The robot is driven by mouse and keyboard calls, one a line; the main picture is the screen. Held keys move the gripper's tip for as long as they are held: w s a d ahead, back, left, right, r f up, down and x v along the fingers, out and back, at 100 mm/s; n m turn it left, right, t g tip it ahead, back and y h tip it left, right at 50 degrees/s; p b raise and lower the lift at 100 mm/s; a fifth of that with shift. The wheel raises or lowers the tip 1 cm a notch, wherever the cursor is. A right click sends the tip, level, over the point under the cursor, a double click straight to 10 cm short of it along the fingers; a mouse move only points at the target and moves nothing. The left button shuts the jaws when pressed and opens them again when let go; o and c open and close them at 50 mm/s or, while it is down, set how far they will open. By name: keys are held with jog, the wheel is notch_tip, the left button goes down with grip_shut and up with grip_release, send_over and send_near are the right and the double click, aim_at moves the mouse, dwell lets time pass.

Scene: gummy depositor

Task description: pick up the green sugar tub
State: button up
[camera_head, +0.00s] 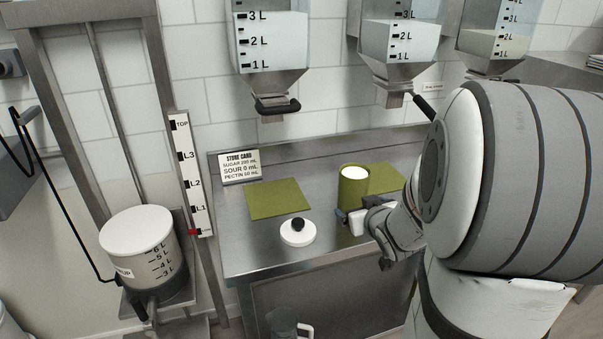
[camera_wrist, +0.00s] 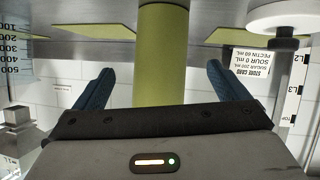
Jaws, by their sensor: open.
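The green sugar tub (camera_head: 353,190) stands upright on the steel counter, open at the top with white contents showing. My gripper (camera_head: 350,217) is low at the tub's near side in the head view. In the wrist view, which looks upside down, the tub (camera_wrist: 162,60) stands between the two blue fingers of my gripper (camera_wrist: 160,80). The fingers are apart, with a gap on each side of the tub. The tub's lower part is partly hidden behind my gripper in the head view.
A white lid with a black knob (camera_head: 298,234) lies left of the tub. Green mats (camera_head: 279,199) lie on the counter (camera_head: 240,240). A store card (camera_head: 239,167) stands at the back left. Graduated hoppers (camera_head: 270,45) hang above. A white-lidded pot (camera_head: 137,235) stands left.

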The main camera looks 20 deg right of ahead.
jog(key=shift+w+d+f+t+y+b, duration=0.2)
jog(key=shift+d+f+t, duration=0.1)
jog(key=shift+f+t, duration=0.15)
jog(key=shift+w+d+f+t+y+b, duration=0.15)
jog(key=shift+d+f+t+y, duration=0.05)
jog(key=shift+d+f+t, duration=0.2)
jog(key=shift+f+n+t+y+b, duration=0.25)
jog(key=shift+n+t+y+b, duration=0.1)
jog(key=shift+t+y, duration=0.1)
jog(key=shift+s+d+f+t+y+b, duration=0.1)
jog(key=shift+t+y+b, duration=0.1)
jog(key=shift+t+y, duration=0.25)
jog(key=shift+s+d+f+t+y+b, duration=0.1)
jog(key=shift+t+y+b, duration=0.15)
jog(key=shift+t, duration=0.2)
jog(key=shift+s+r+t+y, duration=0.2)
jog(key=shift+t+y, duration=0.1)
jog(key=shift+y, duration=0.15)
jog(key=w, duration=0.5)
jog(key=w+a, duration=0.1)
jog(key=w, duration=0.1)
jog(key=shift+w+f+p, duration=0.1)
jog(key=shift+w+p, duration=0.2)
jog(key=shift+p, duration=0.05)
jog(key=c, duration=1.4)
jog(key=shift+c, duration=0.2)
